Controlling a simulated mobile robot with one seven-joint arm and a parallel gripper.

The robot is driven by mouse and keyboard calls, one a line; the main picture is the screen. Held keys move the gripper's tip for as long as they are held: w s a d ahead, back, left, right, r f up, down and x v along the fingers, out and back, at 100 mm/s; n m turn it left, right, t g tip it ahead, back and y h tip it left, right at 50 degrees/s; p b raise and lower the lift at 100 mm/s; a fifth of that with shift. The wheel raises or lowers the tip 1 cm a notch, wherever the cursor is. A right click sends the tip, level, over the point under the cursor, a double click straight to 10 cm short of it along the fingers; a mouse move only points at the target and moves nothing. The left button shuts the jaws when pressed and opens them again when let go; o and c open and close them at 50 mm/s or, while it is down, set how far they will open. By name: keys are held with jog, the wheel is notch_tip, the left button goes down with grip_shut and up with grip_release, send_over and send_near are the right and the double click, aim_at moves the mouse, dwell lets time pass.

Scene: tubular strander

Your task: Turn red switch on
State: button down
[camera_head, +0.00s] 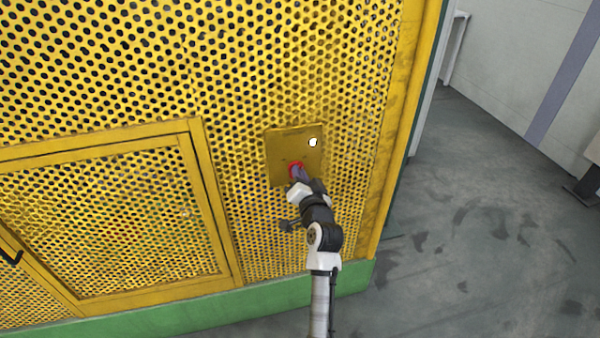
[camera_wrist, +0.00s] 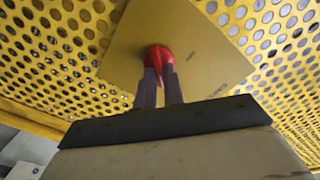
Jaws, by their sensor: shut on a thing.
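The red switch (camera_head: 295,166) sits low on a flat yellow plate (camera_head: 285,142) on the perforated yellow panel. In the wrist view the red switch (camera_wrist: 159,57) stands out from the plate (camera_wrist: 205,62), between the tips of my gripper (camera_wrist: 160,78). My gripper (camera_head: 298,174) is shut on the red switch, with its two dark fingers on either side of it. The fingers hide part of the switch, and its exact angle cannot be told. A round white button or lamp (camera_head: 313,142) is at the plate's upper right in the head view.
A green base strip (camera_head: 200,312) runs below the panel. The grey floor (camera_head: 470,220) to the right is mostly open.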

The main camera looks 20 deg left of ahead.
jog(key=shift+f+m, duration=0.1)
jog(key=shift+m, duration=0.4)
jog(key=c, duration=1.5)
grip_release()
jog(key=b+v, duration=0.3)
jog(key=v, duration=1.1)
jog(key=shift+b, duration=0.35)
